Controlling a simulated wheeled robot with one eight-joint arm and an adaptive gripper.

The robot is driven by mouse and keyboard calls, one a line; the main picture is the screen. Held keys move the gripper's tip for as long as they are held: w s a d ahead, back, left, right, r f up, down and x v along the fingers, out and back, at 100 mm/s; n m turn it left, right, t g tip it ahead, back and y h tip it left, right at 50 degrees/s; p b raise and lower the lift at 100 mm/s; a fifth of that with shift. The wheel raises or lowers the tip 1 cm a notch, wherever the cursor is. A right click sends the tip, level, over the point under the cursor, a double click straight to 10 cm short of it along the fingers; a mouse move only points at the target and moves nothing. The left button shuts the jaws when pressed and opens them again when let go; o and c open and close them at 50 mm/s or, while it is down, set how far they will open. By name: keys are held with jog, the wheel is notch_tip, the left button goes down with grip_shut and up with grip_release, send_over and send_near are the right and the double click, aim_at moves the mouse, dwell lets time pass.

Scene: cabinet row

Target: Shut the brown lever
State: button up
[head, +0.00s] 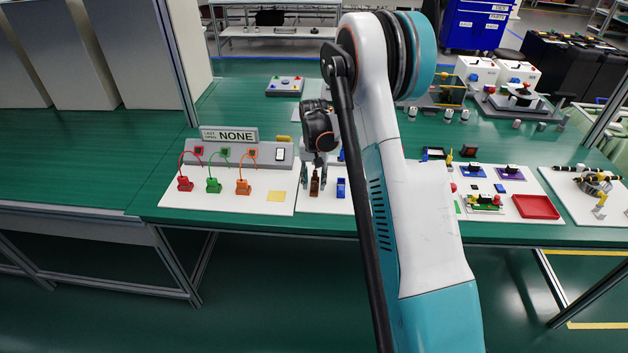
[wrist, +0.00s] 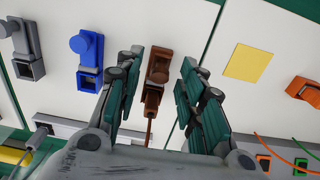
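The brown lever (wrist: 158,73) stands on a white board and lies between my gripper's two fingers in the wrist view. Its brown base and a thin brown rod show below it. My gripper (wrist: 161,76) is open, with a finger on each side of the lever and a visible gap on both sides. In the head view my gripper (head: 318,168) points down over the board, and the brown lever (head: 314,187) shows small between its fingers. Whether a finger touches the lever cannot be told from there.
A blue lever (wrist: 86,47) and a grey lever (wrist: 22,38) stand left of the brown one in the wrist view. A yellow square (wrist: 248,62) and an orange plug (wrist: 302,88) are on the board to the right. My arm hides part of the bench in the head view.

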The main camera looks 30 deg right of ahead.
grip_shut()
jog(key=shift+s+a+f+t+h+b, duration=0.4)
jog(key=shift+t+h+b, duration=0.2)
jog(key=shift+t, duration=0.3)
jog(key=shift+s+a+f+t+h+b, duration=0.1)
jog(key=shift+s+f+t+h+b, duration=0.3)
jog(key=shift+t+h+b, duration=0.4)
jog(key=shift+w+r, duration=0.1)
grip_release()
jog(key=shift+r, duration=0.1)
